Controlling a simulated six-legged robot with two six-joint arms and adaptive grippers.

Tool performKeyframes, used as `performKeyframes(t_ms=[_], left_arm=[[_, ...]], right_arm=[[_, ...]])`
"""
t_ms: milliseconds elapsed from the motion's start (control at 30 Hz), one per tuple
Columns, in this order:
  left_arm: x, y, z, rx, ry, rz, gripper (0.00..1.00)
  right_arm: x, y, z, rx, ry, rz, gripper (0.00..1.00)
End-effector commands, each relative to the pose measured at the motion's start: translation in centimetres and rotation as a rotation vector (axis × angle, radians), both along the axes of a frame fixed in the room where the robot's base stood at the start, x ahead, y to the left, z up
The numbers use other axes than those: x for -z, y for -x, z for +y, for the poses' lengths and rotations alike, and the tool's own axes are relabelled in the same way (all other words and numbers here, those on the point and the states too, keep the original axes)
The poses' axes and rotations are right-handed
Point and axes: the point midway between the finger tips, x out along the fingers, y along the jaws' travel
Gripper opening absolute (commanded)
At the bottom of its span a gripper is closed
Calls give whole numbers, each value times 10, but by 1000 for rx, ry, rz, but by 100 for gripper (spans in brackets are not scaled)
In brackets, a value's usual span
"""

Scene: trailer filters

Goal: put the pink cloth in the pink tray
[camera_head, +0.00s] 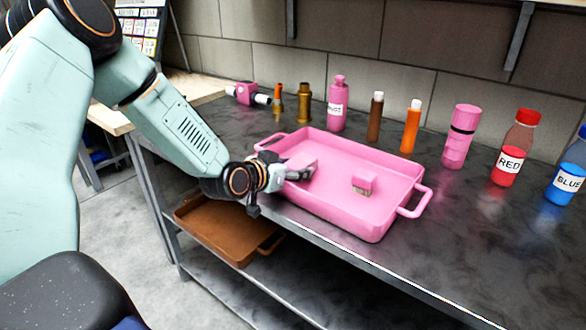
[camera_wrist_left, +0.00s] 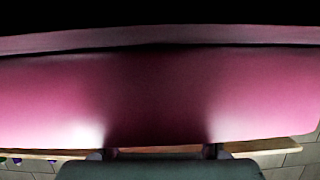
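The pink tray (camera_head: 400,178) lies on the dark bench top, with a handle at each end. My left gripper (camera_head: 300,173) is over the left end of the tray, its fingers closed around a small folded pink thing, which looks like the pink cloth (camera_head: 306,163). In the left wrist view, a pink surface (camera_wrist_left: 160,95) fills most of the picture very close up, with dark fingers at its lower edge. Whether the cloth touches the tray floor is hard to tell. My right gripper is not in view.
A pink brush (camera_head: 364,184) stands inside the tray. Behind it are a pink bottle (camera_head: 337,105), a brown bottle (camera_head: 375,117), an orange bottle (camera_head: 411,127) and a pink flask (camera_head: 460,137). Red (camera_head: 512,150) and blue (camera_head: 567,180) bottles stand right. A brown tray (camera_head: 215,232) sits below.

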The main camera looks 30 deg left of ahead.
Motion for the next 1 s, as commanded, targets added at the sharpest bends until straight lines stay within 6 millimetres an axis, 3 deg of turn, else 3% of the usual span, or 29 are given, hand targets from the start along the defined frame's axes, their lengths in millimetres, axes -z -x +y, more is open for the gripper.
performKeyframes(t_ms=[33, 267, 667, 867, 1000], left_arm=[[15, 8, -4, 3, 16, 39, 60], [15, 8, -3, 0, 18, 39, 78], [14, 8, -2, -2, 17, 38, 78], [-2, 7, -2, -1, 15, 35, 78], [-11, 24, 0, -5, 20, 32, 78]], right_arm=[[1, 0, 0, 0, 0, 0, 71], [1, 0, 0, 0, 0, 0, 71], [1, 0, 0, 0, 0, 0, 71], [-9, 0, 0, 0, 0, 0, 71], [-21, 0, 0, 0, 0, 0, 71]])
